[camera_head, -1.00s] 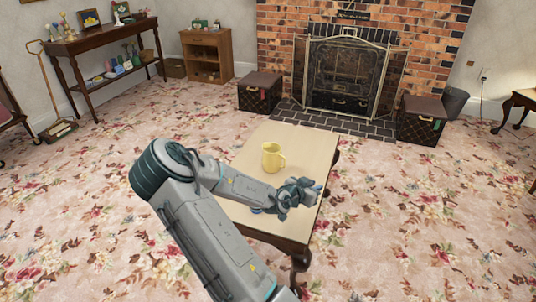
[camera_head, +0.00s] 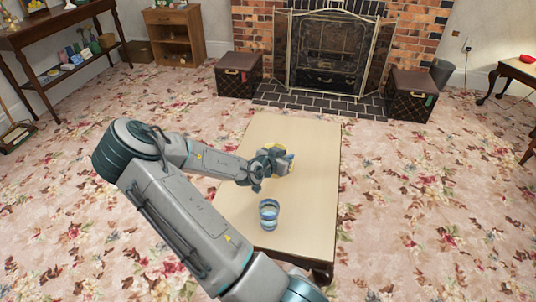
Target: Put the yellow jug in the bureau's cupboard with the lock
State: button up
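The yellow jug (camera_head: 291,167) is on the low table (camera_head: 310,200). Only small yellow parts of it show, because my gripper (camera_head: 277,160) is in front of it. My gripper is at the jug, overlapping it in the picture. I cannot tell whether the fingers touch it or whether they are open or shut. I cannot make out a bureau cupboard with a lock in this view.
A clear bluish glass (camera_head: 268,213) stands on the table nearer to me. Two dark trunks, left (camera_head: 239,75) and right (camera_head: 411,95), flank the fireplace (camera_head: 327,50). A small wooden cabinet (camera_head: 175,37) stands at the back left. The carpet right of the table is free.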

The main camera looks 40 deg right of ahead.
jog(key=w+f+b, duration=0.1)
jog(key=f, duration=0.1)
jog(key=b, duration=0.9)
send_near(292, 169)
jog(key=x, duration=0.3)
jog(key=shift+w+f, duration=0.2)
jog(key=shift+f, duration=0.15)
jog(key=b+x, duration=0.2)
jog(key=x, duration=0.5)
jog(key=shift+d+f+b, duration=0.1)
jog(key=shift+d+b, duration=0.1)
jog(key=shift+b, duration=0.2)
grip_shut()
